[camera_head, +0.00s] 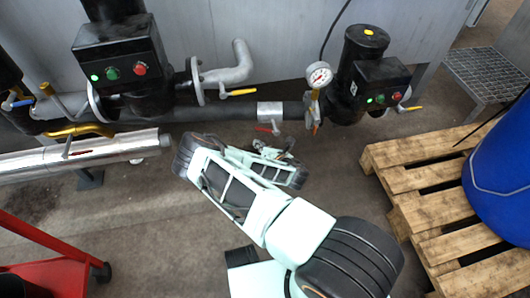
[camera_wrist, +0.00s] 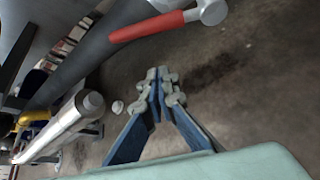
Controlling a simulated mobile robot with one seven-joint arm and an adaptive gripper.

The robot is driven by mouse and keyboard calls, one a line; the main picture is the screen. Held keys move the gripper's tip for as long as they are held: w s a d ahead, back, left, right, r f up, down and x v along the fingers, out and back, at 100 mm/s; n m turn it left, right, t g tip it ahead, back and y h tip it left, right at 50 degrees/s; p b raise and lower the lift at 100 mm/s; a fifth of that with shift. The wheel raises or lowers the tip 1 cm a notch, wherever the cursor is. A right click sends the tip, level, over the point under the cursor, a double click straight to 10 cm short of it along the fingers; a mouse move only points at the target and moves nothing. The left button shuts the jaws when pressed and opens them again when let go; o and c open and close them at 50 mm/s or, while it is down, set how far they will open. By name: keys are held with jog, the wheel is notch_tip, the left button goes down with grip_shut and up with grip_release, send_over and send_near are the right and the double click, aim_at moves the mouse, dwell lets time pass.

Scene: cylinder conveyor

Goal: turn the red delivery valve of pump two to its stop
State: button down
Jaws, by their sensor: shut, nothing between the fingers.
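A red lever handle (camera_head: 264,129) sits at the dark pipe by a silver sleeve, between the two pumps. In the wrist view the red handle (camera_wrist: 146,26) is large at the top, roughly along the dark pipe, with a silver hub (camera_wrist: 212,12) at its right end. My gripper (camera_head: 290,146) is just below and right of the handle in the head view. In the wrist view its fingertips (camera_wrist: 160,74) are together and empty, apart from the handle. The right pump (camera_head: 368,85) has a gauge (camera_head: 319,75). No pump number is readable.
The left pump (camera_head: 118,50) has yellow-handled valves nearby. A wooden pallet (camera_head: 412,185) with a blue drum (camera_head: 503,165) stands at right, a red cart (camera_head: 45,275) lower left.

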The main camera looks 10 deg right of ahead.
aim_at(267, 131)
jog(key=shift+w+d+r, duration=0.2)
jog(key=shift+d+r, duration=0.3)
jog(key=shift+r, duration=0.35)
jog(key=shift+w+d+r, duration=0.2)
jog(key=shift+d+r, duration=0.25)
jog(key=shift+r, duration=0.4)
jog(key=shift+r, duration=0.1)
